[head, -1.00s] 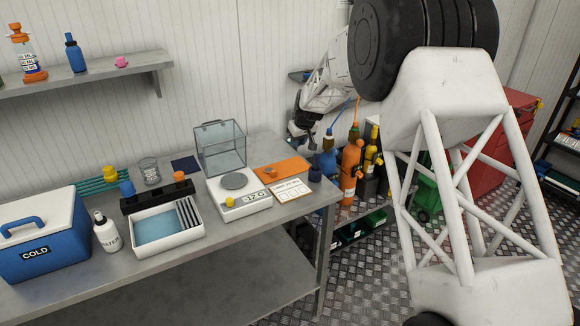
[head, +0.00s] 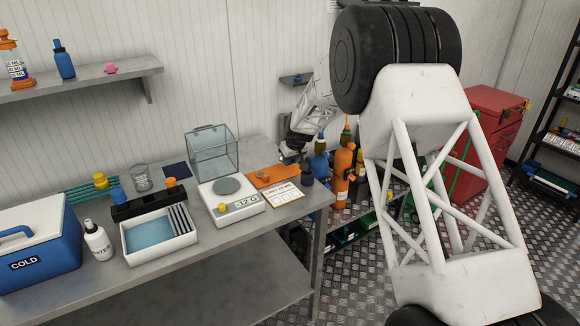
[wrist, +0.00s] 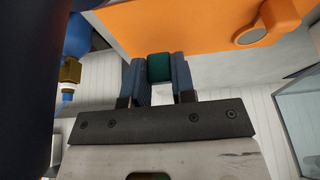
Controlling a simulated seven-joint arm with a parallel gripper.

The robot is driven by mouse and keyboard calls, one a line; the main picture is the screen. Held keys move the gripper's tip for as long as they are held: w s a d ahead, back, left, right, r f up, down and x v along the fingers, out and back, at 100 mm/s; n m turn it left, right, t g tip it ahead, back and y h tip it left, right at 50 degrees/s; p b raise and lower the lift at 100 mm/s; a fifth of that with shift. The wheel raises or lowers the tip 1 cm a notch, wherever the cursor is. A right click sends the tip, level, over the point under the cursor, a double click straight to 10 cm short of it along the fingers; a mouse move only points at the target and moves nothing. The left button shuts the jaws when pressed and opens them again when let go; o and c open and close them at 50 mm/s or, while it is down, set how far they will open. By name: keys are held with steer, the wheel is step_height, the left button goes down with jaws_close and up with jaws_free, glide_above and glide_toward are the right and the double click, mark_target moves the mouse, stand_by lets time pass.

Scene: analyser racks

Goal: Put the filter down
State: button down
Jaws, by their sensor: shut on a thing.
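My gripper (wrist: 159,75) is shut on a small dark green block-like piece, which I take for the filter (wrist: 160,67). In the wrist view it sits between the two blue-grey fingers, with its end face showing. The orange mat (wrist: 185,25) lies beyond the fingertips; I cannot tell whether the filter touches it. In the head view my gripper (head: 288,156) is small, above the back right of the bench near the orange mat (head: 262,180). The filter cannot be made out there.
An orange piece (wrist: 278,17) lies on the mat. The balance (head: 243,204), glass cover (head: 211,160), dark cup (head: 307,178) and white card (head: 285,195) stand close by. Orange (head: 341,170) and blue bottles stand beyond the bench's right end.

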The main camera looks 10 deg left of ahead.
steer(key=shift+f, duration=1.4)
steer(key=shift+f, duration=0.1)
steer(key=c, duration=0.9)
jaws_free()
steer(key=shift+c, duration=0.2)
steer(key=v, duration=1.2)
